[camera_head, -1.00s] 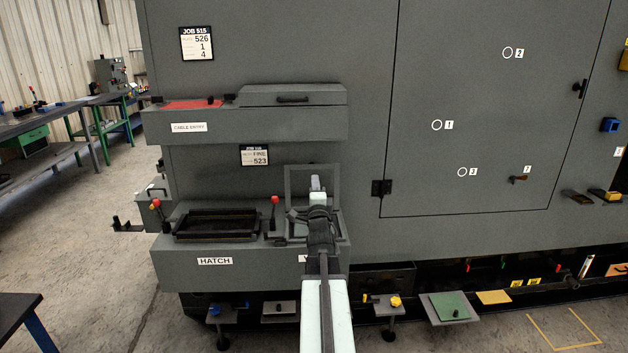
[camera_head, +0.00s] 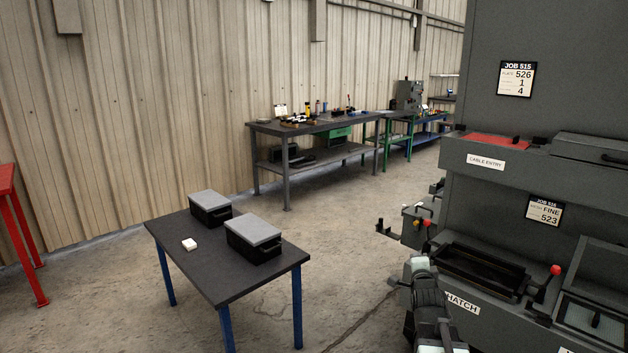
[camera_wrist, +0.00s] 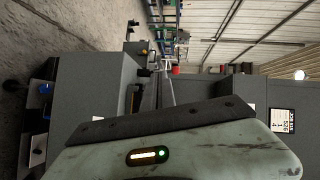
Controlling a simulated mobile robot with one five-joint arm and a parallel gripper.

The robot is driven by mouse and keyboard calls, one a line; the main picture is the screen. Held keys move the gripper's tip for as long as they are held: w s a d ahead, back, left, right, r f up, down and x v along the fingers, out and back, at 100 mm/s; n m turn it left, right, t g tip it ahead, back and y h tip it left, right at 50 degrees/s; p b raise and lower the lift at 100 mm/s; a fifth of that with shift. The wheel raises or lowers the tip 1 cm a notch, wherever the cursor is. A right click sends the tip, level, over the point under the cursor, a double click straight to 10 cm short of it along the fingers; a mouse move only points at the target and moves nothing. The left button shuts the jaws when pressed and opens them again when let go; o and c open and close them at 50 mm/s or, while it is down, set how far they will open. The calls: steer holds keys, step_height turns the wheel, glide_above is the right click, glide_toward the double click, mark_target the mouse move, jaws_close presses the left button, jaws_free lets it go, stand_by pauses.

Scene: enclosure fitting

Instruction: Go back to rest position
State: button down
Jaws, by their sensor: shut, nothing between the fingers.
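My gripper (camera_head: 418,264) is at the lower right of the head view, in front of the left part of the grey enclosure (camera_head: 540,175). Its pale end and dark joint cover part of the hatch ledge and its label (camera_head: 462,303). In the wrist view, the pale green gripper housing (camera_wrist: 180,152) with a dark strip and a lit indicator fills the bottom. The gripper is shut, with nothing seen held. The fingertips are not clearly visible in either view.
Workbenches (camera_head: 315,125) stand along the back wall. Floor between table and enclosure is free.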

steer(key=s+a+f+n+g+y, duration=0.2)
steer(key=s+a+f+n+g, duration=0.25)
steer(key=a+f, duration=0.45)
steer(key=s+a+f+n+g+y, duration=0.2)
steer(key=s+a+f+n+g, duration=0.35)
steer(key=a, duration=0.45)
steer(key=s+a+f+n+g, duration=0.1)
steer(key=s+f+n+g, duration=0.25)
steer(key=s, duration=0.35)
steer(key=s+f+n+g, duration=0.2)
steer(key=s+n, duration=0.2)
steer(key=s, duration=0.3)
step_height(320, 180, up, 15)
steer(key=n+p, duration=0.1)
steer(key=p, duration=1.4)
steer(key=shift+w+r, duration=0.15)
steer(key=shift+d, duration=0.15)
